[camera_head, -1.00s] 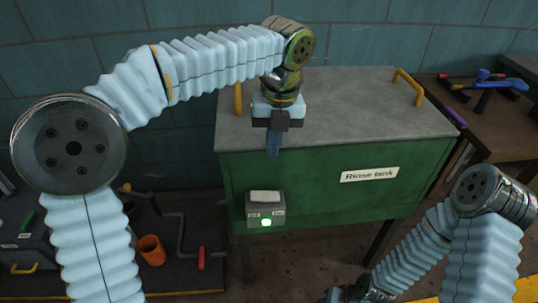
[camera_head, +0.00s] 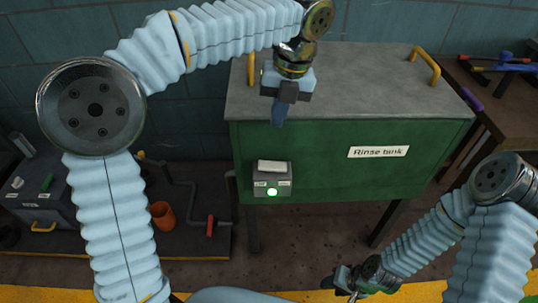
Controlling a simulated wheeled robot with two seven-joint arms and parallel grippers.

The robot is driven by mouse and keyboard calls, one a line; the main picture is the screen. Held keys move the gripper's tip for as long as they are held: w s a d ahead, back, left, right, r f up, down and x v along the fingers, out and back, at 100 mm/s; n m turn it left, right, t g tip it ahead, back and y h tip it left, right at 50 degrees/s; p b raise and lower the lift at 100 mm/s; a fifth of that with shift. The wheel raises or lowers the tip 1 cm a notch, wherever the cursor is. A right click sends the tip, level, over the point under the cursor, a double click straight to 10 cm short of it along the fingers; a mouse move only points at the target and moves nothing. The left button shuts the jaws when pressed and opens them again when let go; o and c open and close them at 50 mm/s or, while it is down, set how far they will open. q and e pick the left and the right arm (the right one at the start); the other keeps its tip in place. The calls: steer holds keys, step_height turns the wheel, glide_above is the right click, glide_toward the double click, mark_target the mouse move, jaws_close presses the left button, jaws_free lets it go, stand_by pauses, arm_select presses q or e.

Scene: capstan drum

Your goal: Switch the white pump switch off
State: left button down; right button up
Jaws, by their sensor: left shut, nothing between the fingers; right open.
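The white pump switch (camera_head: 271,167) is a pale rocker on a small grey box (camera_head: 259,187) on the front of the green rinse tank. A green-white lamp (camera_head: 272,191) glows below the rocker, between two small labels too small to read. My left gripper (camera_head: 279,118) is shut and empty, pointing down in front of the tank's upper front edge, above the switch and apart from it. My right gripper (camera_head: 348,284) is low at the bottom of the view, open and away from the switch.
The rinse tank (camera_head: 330,135) has a grey lid (camera_head: 355,85) with yellow handles. A workbench (camera_head: 500,105) with tools stands at the right. An orange cup (camera_head: 162,215) and a pipe with a red handle (camera_head: 210,226) are at the lower left.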

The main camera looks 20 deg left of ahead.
mark_target(266, 166)
arm_select(q)
steer(key=f, duration=0.4)
steer(key=a+f+b, duration=0.1)
steer(key=f, duration=0.3)
steer(key=a+f, duration=0.1)
steer(key=f, duration=0.4)
steer(key=shift+s+a, duration=0.1)
steer(key=shift+s, duration=0.2)
steer(key=shift+b, duration=0.3)
steer(key=shift+a+f, duration=0.2)
steer(key=shift+f, duration=0.1)
steer(key=shift+s+h, duration=0.1)
steer(key=shift+h, duration=0.4)
steer(key=shift+f, duration=0.1)
steer(key=shift+d, duration=0.15)
steer(key=shift+d+r, duration=0.25)
steer(key=shift+d, duration=0.1)
steer(key=shift+w+d+p, duration=0.25)
steer(key=shift+d+p, duration=0.05)
steer(key=shift+p, duration=0.1)
